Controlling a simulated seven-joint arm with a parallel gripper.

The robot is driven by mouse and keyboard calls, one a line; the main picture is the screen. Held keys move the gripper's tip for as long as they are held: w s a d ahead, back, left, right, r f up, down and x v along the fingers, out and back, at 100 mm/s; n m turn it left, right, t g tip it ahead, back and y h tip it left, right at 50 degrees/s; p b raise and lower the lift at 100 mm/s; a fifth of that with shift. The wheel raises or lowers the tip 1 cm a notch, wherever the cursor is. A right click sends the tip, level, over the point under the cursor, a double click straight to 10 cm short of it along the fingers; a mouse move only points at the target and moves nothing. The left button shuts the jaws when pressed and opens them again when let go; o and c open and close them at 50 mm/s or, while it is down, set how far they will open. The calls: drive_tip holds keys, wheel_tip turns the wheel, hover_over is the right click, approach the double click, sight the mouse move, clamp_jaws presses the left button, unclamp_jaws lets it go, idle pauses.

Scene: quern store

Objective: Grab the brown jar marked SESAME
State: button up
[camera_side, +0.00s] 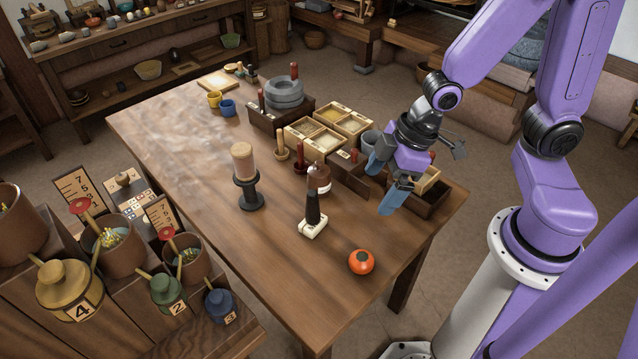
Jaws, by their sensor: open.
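A small brown jar (320,177) with a pale label stands upright on the wooden table (180,150), right of its middle. The lettering on the label is too small to read, so I cannot confirm that it says SESAME. My gripper (384,182) is to the right of the jar, above the right part of the table. Its two blue fingers are spread apart and nothing shows between them. It is apart from the jar. The jar's lower front is partly hidden by a black-handled tool with a white base (313,226).
Red-handled stands and a wooden box (347,180) crowd the jar's back and right. Open trays (313,137) of grain lie behind. A candle-like cylinder on a black stand (245,168) stands left. An orange-red tomato-like fruit (361,262) lies in front. The table's left side is clear.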

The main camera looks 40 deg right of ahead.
drive_tip(key=w+d+f+m+t+y, duration=0.1)
drive_tip(key=w+f+t, duration=0.1)
drive_tip(key=w+f, duration=0.35)
drive_tip(key=m+t+y, duration=0.1)
drive_tip(key=m+t, duration=0.4)
drive_tip(key=t, duration=0.2)
approach(321, 169)
drive_tip(key=x, duration=0.7)
drive_tip(key=shift+a+f, duration=0.15)
drive_tip(key=shift+f, duration=0.1)
drive_tip(key=shift+x, duration=2.65)
drive_tip(key=shift+w, duration=0.1)
drive_tip(key=shift+c, duration=0.2)
drive_tip(key=shift+r, duration=0.15)
drive_tip(key=c, duration=1.2)
